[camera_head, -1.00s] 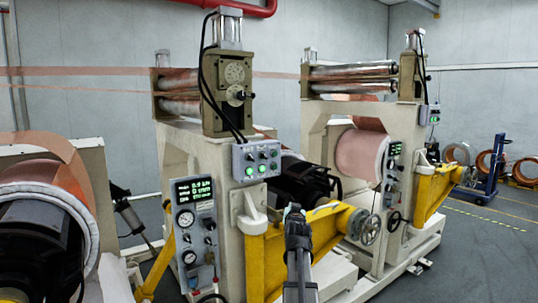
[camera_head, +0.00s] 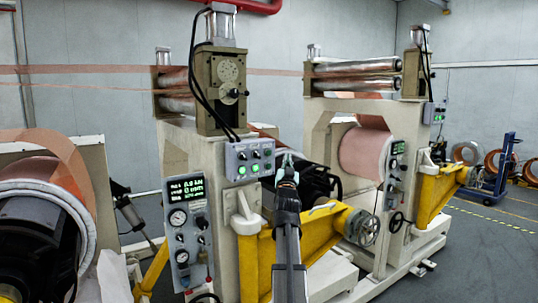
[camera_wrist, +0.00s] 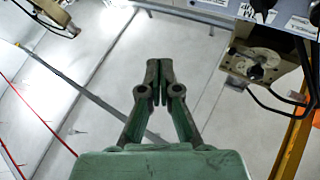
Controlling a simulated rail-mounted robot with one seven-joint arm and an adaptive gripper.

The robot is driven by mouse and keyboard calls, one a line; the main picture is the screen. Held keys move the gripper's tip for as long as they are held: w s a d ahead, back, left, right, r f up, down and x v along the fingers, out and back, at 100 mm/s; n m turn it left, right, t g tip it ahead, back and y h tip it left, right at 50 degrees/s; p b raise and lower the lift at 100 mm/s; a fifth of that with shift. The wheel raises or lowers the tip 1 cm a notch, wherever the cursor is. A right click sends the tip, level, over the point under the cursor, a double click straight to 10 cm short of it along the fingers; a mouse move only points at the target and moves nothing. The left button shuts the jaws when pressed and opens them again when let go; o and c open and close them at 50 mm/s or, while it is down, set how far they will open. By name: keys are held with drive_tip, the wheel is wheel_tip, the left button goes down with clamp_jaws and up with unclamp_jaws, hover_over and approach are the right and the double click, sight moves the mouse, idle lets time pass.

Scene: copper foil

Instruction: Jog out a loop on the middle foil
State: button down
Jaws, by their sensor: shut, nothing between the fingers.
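The middle machine stand (camera_head: 200,150) carries a pair of rollers (camera_head: 177,90) at its top. Thin copper foil (camera_head: 100,71) runs to these rollers from the left. A grey button box (camera_head: 249,158) with lit green lamps is on the front of this stand. A display and gauge panel (camera_head: 188,235) hangs below it. My gripper (camera_head: 289,160) points upward just right of the button box in the picture; I cannot tell the gap in depth. In the wrist view my gripper (camera_wrist: 159,68) is shut and empty. Part of a labelled grey panel (camera_wrist: 285,15) shows at the upper right there.
The right stand holds a copper roll (camera_head: 365,152). A large copper roll (camera_head: 60,165) stands at the left. Open floor (camera_head: 480,250) lies at the right.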

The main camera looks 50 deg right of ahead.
sight(269, 153)
drive_tip(key=shift+w, duration=0.1)
drive_tip(key=shift+w+d+p, duration=0.45)
drive_tip(key=shift+w+p, duration=0.35)
drive_tip(key=shift+w, duration=0.6)
drive_tip(key=shift+w+d+p, duration=0.45)
drive_tip(key=shift+w+p, duration=0.4)
drive_tip(key=shift+w, duration=0.5)
drive_tip(key=shift+w+d+p, duration=0.45)
drive_tip(key=shift+w+p, duration=0.35)
drive_tip(key=shift+w, duration=0.6)
drive_tip(key=shift+w, duration=0.1)
drive_tip(key=shift+w+d, duration=0.15)
drive_tip(key=shift+w, duration=0.15)
drive_tip(key=shift+w+d, duration=0.1)
drive_tip(key=shift+w, duration=0.35)
idle(0.8)
drive_tip(key=shift+s, duration=0.15)
drive_tip(key=shift+s+a+b, duration=0.25)
drive_tip(key=shift+s+b, duration=0.15)
drive_tip(key=shift+s, duration=0.3)
